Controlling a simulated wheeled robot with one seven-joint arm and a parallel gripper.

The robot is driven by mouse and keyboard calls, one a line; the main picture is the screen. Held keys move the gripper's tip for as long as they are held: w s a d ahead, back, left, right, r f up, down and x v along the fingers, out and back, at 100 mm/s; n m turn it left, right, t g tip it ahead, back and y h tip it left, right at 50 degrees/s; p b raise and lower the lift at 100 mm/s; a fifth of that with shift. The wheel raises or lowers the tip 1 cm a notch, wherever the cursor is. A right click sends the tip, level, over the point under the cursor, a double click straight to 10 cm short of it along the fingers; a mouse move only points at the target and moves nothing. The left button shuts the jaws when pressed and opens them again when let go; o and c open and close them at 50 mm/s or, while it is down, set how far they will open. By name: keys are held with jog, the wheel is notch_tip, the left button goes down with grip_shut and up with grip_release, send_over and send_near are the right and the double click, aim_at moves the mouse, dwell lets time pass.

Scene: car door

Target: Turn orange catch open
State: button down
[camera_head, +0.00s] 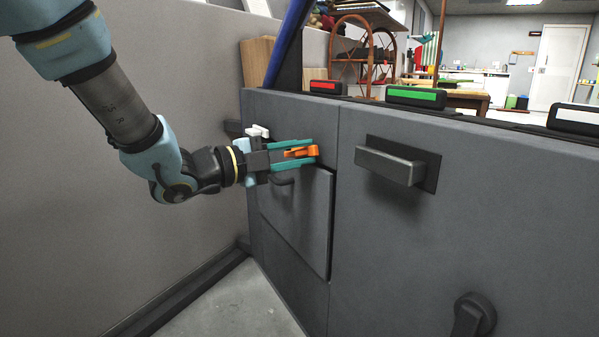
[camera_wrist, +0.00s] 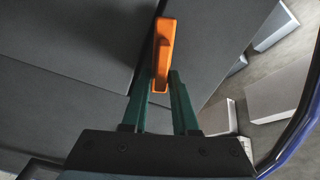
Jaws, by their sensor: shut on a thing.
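The orange catch (camera_head: 302,152) sits on the grey front panel, above a smaller door panel (camera_head: 312,215) with a dark handle. My gripper (camera_head: 310,150) reaches it from the left, its teal fingers on either side of the catch and shut on it. In the wrist view the orange catch (camera_wrist: 163,52) stands between the tips of my gripper (camera_wrist: 161,80), with its far end sticking out beyond them. The part of the catch between the fingers is partly hidden. The small door panel looks closed or nearly so; I cannot tell which.
A grey bar handle (camera_head: 390,165) sticks out to the right, with a dark knob (camera_head: 473,315) below it. Red (camera_head: 326,87), green (camera_head: 416,97) and white-topped (camera_head: 575,119) blocks sit along the top ledge. A blue post (camera_head: 289,40) rises behind my gripper. A plain wall stands at left.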

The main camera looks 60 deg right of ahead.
jog(key=shift+f+m+b, duration=0.2)
jog(key=shift+m+b, duration=0.6)
jog(key=shift+b, duration=0.25)
jog(key=shift+f+m+b, duration=0.2)
jog(key=shift+m+b, duration=0.6)
jog(key=shift+b, duration=0.25)
jog(key=c, duration=0.9)
grip_release()
jog(key=shift+r, duration=0.15)
